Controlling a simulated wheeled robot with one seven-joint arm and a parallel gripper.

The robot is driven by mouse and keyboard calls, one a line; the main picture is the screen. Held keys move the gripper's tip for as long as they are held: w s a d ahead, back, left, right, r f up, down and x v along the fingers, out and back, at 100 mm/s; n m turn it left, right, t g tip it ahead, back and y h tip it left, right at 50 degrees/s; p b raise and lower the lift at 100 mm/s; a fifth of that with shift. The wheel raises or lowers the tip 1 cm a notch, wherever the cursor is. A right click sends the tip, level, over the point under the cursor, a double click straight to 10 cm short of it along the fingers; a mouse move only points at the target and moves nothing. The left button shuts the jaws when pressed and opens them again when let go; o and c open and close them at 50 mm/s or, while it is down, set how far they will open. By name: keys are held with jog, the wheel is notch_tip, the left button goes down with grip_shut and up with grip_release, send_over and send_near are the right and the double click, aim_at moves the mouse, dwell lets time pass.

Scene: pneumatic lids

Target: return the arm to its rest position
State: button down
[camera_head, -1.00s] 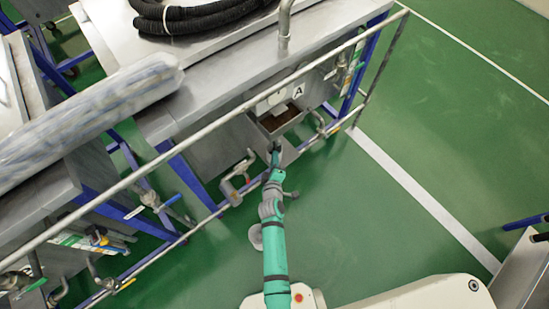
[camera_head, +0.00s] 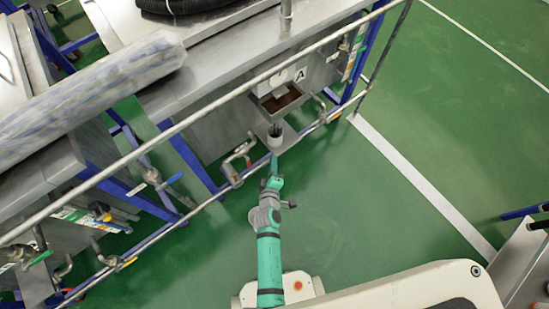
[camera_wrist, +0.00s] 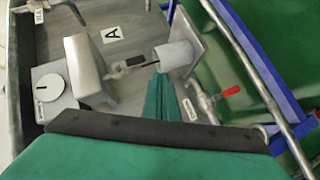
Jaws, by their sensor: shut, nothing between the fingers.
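My arm (camera_head: 268,230) reaches up from my base, teal with grey joints. My gripper (camera_head: 273,162) is at its far end, close to the front of the steel machine marked A (camera_head: 302,72). In the wrist view my gripper (camera_wrist: 166,84) shows as narrow teal fingers together, with nothing between them. A whitish cylinder (camera_wrist: 175,55) on a plate stands just beyond the fingertips. In the head view the cylinder (camera_head: 275,140) is just above the gripper; whether they touch cannot be told.
A long metal rail (camera_head: 185,122) crosses in front of the machines. An open box with a brown inside (camera_head: 283,100) sits on the machine's front. A pipe valve (camera_head: 240,152) is left of my gripper. Green floor (camera_head: 345,210) is free to the right.

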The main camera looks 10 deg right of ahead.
jog(key=shift+a, duration=0.25)
dwell(0.3)
jog(key=s+a+r+m+y, duration=0.2)
jog(key=s+a+r+m, duration=0.15)
jog(key=s, duration=0.55)
jog(key=s+a+r+m+y, duration=0.15)
jog(key=s+a+r, duration=0.35)
jog(key=s, duration=0.5)
jog(key=s+r+m+t, duration=0.1)
jog(key=s+r+m, duration=0.1)
jog(key=s+r, duration=0.4)
jog(key=s+r+m, duration=0.3)
jog(key=s+r, duration=0.2)
jog(key=r, duration=0.5)
jog(key=shift+s+a+r+t+y, duration=0.3)
jog(key=shift+s+a+t+y, duration=0.05)
jog(key=shift+t, duration=0.05)
